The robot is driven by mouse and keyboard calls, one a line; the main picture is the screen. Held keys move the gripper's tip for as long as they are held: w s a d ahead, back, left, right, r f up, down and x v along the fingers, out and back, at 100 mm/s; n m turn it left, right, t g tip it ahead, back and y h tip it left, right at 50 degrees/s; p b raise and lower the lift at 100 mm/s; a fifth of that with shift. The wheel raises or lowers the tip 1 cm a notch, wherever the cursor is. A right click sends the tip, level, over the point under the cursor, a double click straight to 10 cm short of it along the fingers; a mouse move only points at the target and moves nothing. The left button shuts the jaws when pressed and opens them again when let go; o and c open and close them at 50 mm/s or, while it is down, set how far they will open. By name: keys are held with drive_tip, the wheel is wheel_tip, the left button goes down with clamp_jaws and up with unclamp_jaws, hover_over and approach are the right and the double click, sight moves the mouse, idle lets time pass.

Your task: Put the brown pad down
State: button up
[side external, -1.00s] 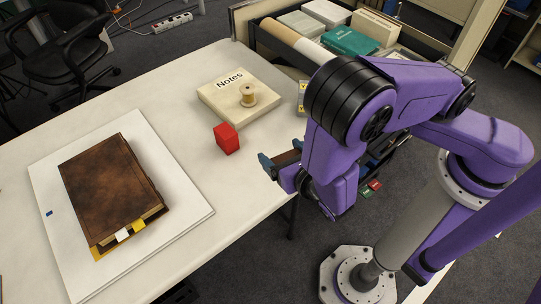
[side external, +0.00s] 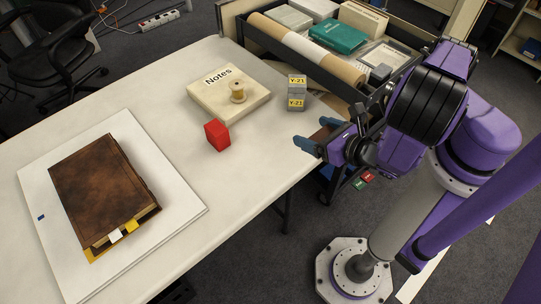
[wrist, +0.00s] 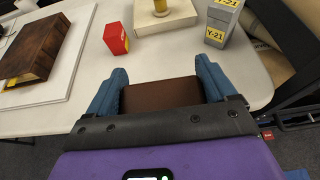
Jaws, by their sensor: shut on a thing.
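The brown pad (wrist: 161,93) sits between the two blue fingers of my gripper (wrist: 161,88) in the wrist view. My gripper is shut on it. In the side external view my gripper (side external: 316,141) is at the table's right edge, and the pad (side external: 325,132) shows partly behind the fingers. The pad appears held at the front edge of the white table (side external: 250,165); I cannot tell whether it touches the tabletop.
A red block (side external: 217,135), a "Notes" box (side external: 215,98) with a spool (side external: 237,92) on it, and grey Y-21 blocks (side external: 296,92) stand nearby. A brown book (side external: 103,185) lies on a white board (side external: 185,212) at left. The table's front middle is clear.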

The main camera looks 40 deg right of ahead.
drive_tip(key=shift+w+d, duration=0.1)
drive_tip(key=shift+d, duration=0.05)
drive_tip(key=shift+w+a+f, duration=0.95)
drive_tip(key=shift+w+f, duration=0.2)
drive_tip(key=shift+w, duration=1.05)
hover_over(265, 152)
drive_tip(key=s, duration=0.1)
drive_tip(key=f, duration=0.6)
drive_tip(key=shift+s+d, duration=0.15)
drive_tip(key=shift+d, duration=0.15)
drive_tip(key=shift+w+a+f, duration=0.2)
drive_tip(key=shift+w+f, duration=0.3)
drive_tip(key=shift+f, duration=0.2)
drive_tip(key=shift+w+a+f, duration=0.1)
drive_tip(key=shift+f, duration=1.5)
drive_tip(key=shift+f, duration=0.1)
drive_tip(key=o, duration=0.8)
drive_tip(key=shift+o, duration=0.2)
